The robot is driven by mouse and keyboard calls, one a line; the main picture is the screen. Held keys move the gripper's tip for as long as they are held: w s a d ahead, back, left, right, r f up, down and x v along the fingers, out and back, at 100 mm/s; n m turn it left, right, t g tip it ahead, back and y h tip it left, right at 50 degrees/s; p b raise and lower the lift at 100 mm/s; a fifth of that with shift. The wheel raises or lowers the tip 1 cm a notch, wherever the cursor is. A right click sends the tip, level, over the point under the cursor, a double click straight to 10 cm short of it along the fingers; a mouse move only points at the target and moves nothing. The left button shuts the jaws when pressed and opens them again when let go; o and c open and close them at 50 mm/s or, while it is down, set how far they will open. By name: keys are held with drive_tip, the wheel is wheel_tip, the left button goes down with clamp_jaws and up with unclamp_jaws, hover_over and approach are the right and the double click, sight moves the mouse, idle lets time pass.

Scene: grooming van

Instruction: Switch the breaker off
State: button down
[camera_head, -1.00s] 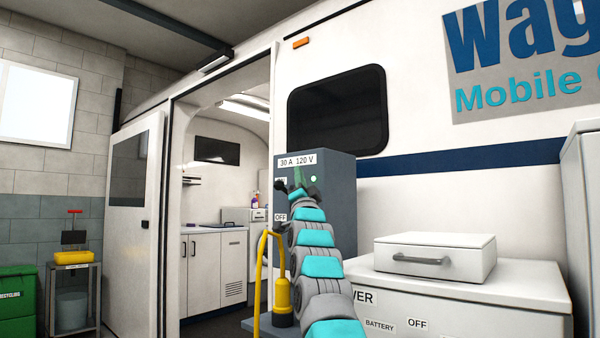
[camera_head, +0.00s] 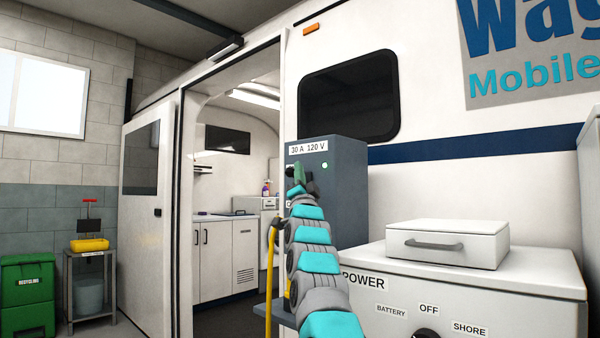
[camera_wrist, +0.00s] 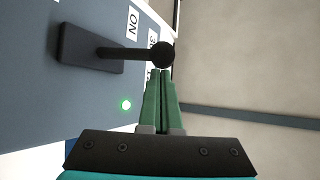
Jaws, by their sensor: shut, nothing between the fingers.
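The breaker box (camera_head: 345,180) is a dark blue-grey cabinet with a "30 A 120 V" label and a lit green lamp (camera_head: 324,165). In the wrist view its black lever (camera_wrist: 92,50) has a ball knob (camera_wrist: 161,54) and points to the same side as the ON label (camera_wrist: 132,25). My gripper (camera_wrist: 160,72) has its green fingers together and empty, tips right by the knob. I cannot tell whether they touch it. In the head view my gripper (camera_head: 299,172) is in front of the box face, and my arm hides most of the lever and lower labels.
A white power cabinet (camera_head: 530,278) with a lidded box (camera_head: 450,243) on it stands at right. A yellow hose or cable (camera_head: 270,285) hangs left of my arm. The van doorway is open behind.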

drive_tip(key=shift+s+a+f+b, duration=0.15)
drive_tip(key=shift+s+f+b, duration=0.05)
drive_tip(key=shift+f+b, duration=0.4)
idle(0.3)
wheel_tip(320, 180, down, 4)
drive_tip(key=b, duration=0.4)
drive_tip(key=shift+a+f, duration=0.1)
drive_tip(key=shift+f, duration=0.05)
drive_tip(key=shift+s+f, duration=0.1)
drive_tip(key=b+v, duration=0.2)
drive_tip(key=v, duration=0.5)
drive_tip(key=shift+s, duration=0.3)
idle(0.6)
